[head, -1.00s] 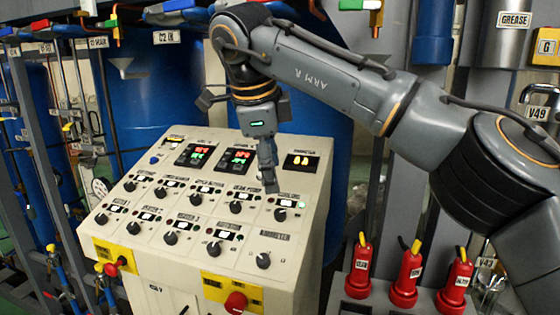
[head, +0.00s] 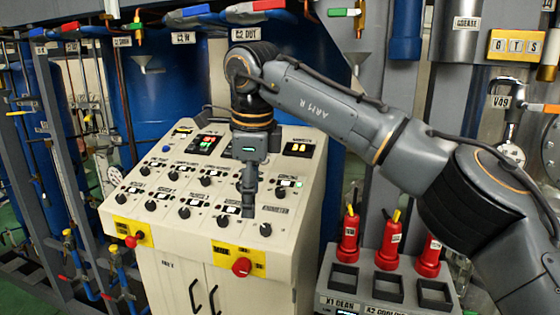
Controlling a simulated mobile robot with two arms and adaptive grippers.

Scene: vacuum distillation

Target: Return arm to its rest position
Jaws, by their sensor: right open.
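My right arm (head: 325,103), marked ARM R, comes in from the right and bends down over the control panel (head: 205,242). My right gripper (head: 248,205) points down in front of the panel's sloped face, with its fingers near the lower right knobs. It holds nothing that I can see. Whether it touches the panel I cannot tell. A black knob (head: 265,230) marked as ammeter sits just right of the fingertips. My left gripper is not in view.
Red bottles (head: 390,251) stand at the right behind a rack (head: 345,281) with empty square slots. A red emergency knob (head: 242,267) is on the panel front. Blue tanks (head: 160,105) and pipes with coloured valve handles stand behind and at the left.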

